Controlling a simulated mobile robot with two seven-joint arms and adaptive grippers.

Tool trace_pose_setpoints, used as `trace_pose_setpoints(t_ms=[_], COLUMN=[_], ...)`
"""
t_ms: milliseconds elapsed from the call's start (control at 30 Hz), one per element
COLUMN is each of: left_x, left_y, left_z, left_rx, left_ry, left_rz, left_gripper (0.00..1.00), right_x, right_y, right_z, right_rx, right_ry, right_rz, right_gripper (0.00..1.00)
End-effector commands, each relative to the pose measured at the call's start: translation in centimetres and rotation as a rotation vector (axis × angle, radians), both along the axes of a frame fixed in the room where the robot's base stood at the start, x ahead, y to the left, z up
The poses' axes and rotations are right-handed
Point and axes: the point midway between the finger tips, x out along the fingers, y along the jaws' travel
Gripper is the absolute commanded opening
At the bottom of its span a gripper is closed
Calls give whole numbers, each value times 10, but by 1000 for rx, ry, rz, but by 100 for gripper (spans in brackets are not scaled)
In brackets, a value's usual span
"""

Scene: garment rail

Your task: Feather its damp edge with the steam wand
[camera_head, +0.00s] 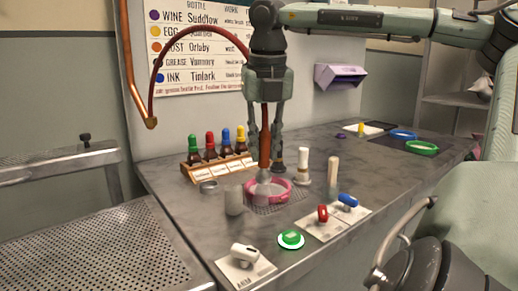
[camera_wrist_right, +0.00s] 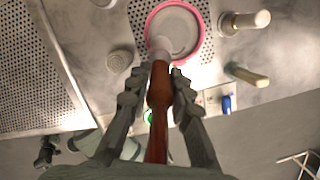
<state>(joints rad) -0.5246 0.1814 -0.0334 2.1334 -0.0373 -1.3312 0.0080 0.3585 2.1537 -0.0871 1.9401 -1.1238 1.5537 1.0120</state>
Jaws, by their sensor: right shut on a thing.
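My right gripper (camera_head: 265,143) is shut on the steam wand (camera_head: 264,132), a reddish-brown handle with a hose arcing up to the left. It points down at the pink hoop (camera_head: 288,196). In the right wrist view the wand (camera_wrist_right: 160,88) lies between the fingers (camera_wrist_right: 158,92), and its pale nozzle overlaps the near part of the pink-rimmed hoop (camera_wrist_right: 197,51). Pale cloth (camera_wrist_right: 178,27) fills the hoop. My left gripper is not in view.
A rack of dropper bottles (camera_head: 217,166) stands behind left. A white-topped tool (camera_head: 303,161) and a pale peg (camera_head: 333,175) stand right of the hoop.

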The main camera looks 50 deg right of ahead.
Motion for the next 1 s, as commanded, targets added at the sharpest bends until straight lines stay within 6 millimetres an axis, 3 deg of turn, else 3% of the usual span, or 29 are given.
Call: trace_pose_setpoints(t_ms=[1000], left_x=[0], left_y=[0], left_z=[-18], left_rx=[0], left_ry=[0], left_rz=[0], left_gripper=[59], right_x=[-22], right_y=[-20], right_z=[0], right_rx=[-1], right_ry=[-2], right_rz=[-1], right_gripper=[0])
